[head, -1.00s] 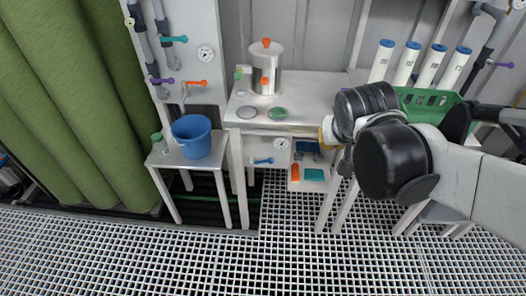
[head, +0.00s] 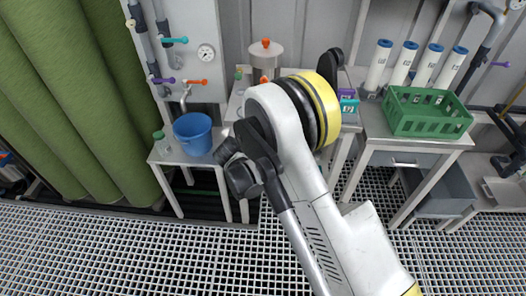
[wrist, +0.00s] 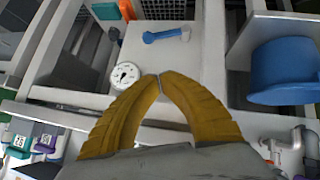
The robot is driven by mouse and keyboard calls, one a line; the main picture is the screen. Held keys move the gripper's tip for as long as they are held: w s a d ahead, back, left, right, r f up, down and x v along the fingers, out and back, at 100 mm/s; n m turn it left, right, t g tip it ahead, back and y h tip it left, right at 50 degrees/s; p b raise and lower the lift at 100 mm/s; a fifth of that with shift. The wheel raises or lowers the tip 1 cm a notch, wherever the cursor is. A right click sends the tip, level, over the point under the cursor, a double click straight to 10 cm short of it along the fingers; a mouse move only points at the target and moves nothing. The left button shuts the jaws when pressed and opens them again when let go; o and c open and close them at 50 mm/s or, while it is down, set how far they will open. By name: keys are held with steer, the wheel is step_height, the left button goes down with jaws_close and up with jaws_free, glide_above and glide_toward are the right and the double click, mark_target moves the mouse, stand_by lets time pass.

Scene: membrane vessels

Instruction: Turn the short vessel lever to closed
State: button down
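A blue lever (wrist: 165,35) sits on a pale panel in the wrist view, lying roughly crosswise beside a round gauge (wrist: 124,76). My gripper (wrist: 160,76) has its two yellow fingers meeting at the tips, with nothing between them. The tips are below the blue lever in the picture and apart from it. In the head view my arm hides the fingers and this panel. The steel vessel (head: 264,60) on the table is partly covered by my arm; an orange lever (head: 263,80) shows low on its front. I cannot tell which lever is labelled short.
A blue bucket (head: 192,133) stands on a small side table, also at right in the wrist view (wrist: 288,75). Teal (head: 174,40), purple (head: 162,80) and orange (head: 197,82) wall levers are at left. A green crate (head: 428,112) is at right. Grating floor is open in front.

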steer(key=b+x, duration=0.4)
steer(key=x, duration=0.6)
steer(key=shift+f, duration=0.4)
steer(key=shift+d+f+b, duration=0.15)
steer(key=shift+f+b, duration=0.25)
steer(key=shift+f, duration=0.15)
steer(key=shift+d+f+b, duration=0.2)
steer(key=shift+f+b, duration=0.2)
steer(key=shift+f, duration=0.15)
steer(key=shift+d+f, duration=0.15)
steer(key=shift+f, duration=0.25)
steer(key=shift+s+d+f+m+y, duration=0.1)
steer(key=shift+d+f+m+y, duration=0.25)
steer(key=shift+y, duration=0.15)
steer(key=shift+d+f, duration=0.35)
steer(key=shift+f, duration=0.25)
